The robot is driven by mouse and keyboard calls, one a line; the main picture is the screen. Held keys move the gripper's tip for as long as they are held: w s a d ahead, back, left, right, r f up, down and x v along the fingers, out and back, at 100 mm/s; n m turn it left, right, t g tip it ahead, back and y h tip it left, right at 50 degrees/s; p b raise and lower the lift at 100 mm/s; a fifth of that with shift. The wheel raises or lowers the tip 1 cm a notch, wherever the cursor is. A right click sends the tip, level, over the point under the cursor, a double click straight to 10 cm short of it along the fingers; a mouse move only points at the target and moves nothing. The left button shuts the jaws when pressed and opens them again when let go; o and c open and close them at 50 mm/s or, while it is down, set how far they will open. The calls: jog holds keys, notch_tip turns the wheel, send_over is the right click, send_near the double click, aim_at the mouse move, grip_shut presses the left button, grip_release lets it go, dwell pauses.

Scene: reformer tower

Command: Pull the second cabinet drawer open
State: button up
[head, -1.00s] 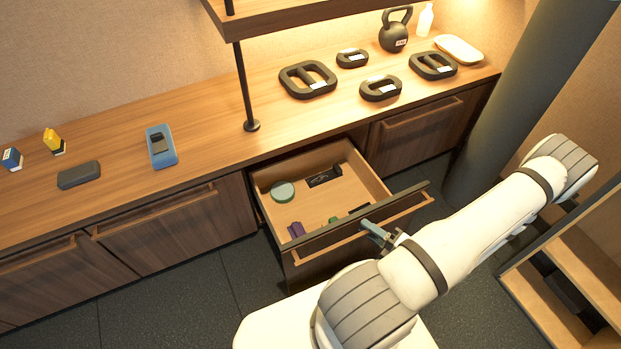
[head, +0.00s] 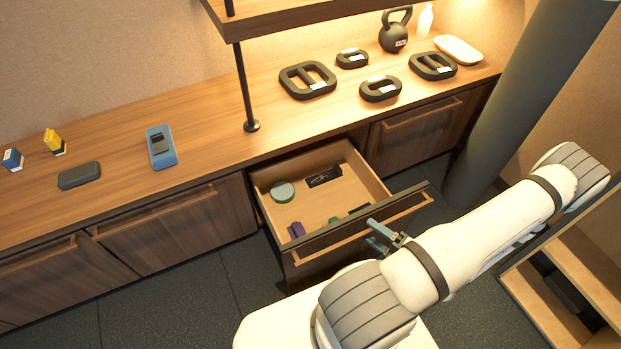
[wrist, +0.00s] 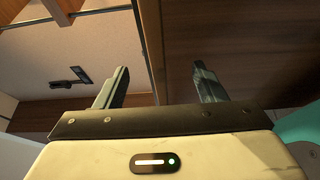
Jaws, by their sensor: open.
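A wooden cabinet drawer (head: 318,205) in the middle of the cabinet row stands well pulled out, its inside exposed. Its dark front carries a long wooden handle bar (head: 336,247). My gripper (head: 378,238) is open at the right part of this front, on its outer side. In the wrist view, the two fingers of my gripper (wrist: 160,72) are spread apart, with the wooden edge of the drawer front or handle (wrist: 152,45) running between them. I cannot tell whether either finger touches it.
The drawer holds a green round tin (head: 282,192), a black item (head: 323,177) and a purple item (head: 296,230). Closed fronts flank it, left (head: 165,228) and right (head: 415,130). A dark column (head: 520,95) and a wooden shelf unit (head: 560,275) stand at right.

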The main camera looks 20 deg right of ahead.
jog(key=shift+v, duration=2.2)
